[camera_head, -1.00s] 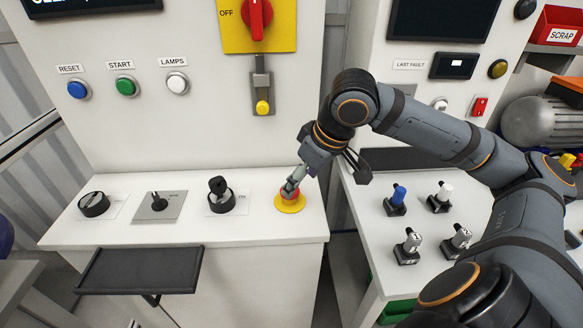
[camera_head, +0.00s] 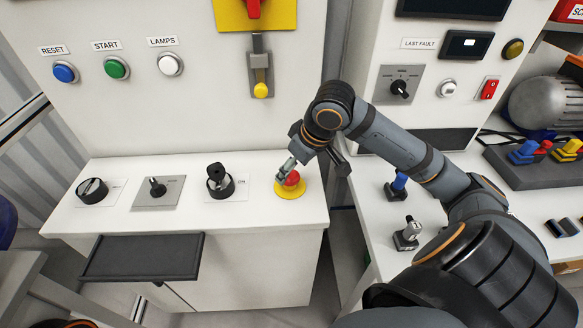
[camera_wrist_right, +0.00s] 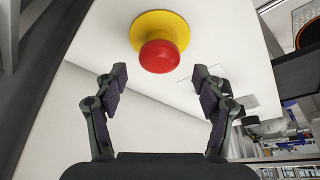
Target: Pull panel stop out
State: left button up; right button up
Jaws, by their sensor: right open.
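The panel stop is a red mushroom button (camera_head: 292,178) on a yellow round base (camera_head: 289,192), at the right end of the white console top. In the right wrist view the red button (camera_wrist_right: 159,57) stands just beyond the fingertips, centred between them. My right gripper (camera_head: 286,170) is beside and above the button in the head view. In the wrist view the right gripper (camera_wrist_right: 160,80) is open, its two dark-padded fingers apart with nothing between them. My left gripper is not in view.
On the same console top are a black knob (camera_head: 92,190), a small lever switch (camera_head: 157,187) and a key switch (camera_head: 219,181). A black tray (camera_head: 143,258) juts from the front. A side bench (camera_head: 350,222) with loose switches lies right, past a gap.

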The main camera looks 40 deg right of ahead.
jog(key=shift+x, duration=0.9)
jog(key=shift+w+f, duration=0.1)
jog(key=shift+f, duration=0.1)
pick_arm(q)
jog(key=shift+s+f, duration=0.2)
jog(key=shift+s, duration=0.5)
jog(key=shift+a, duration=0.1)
pick_arm(e)
jog(key=shift+c, duration=0.4)
grip_shut()
notch_tip(320, 180, up, 2)
jog(key=p, duration=0.3)
jog(key=shift+f, duration=0.15)
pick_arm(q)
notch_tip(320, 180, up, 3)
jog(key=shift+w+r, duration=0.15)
pick_arm(e)
jog(key=shift+o, duration=0.4)
grip_release()
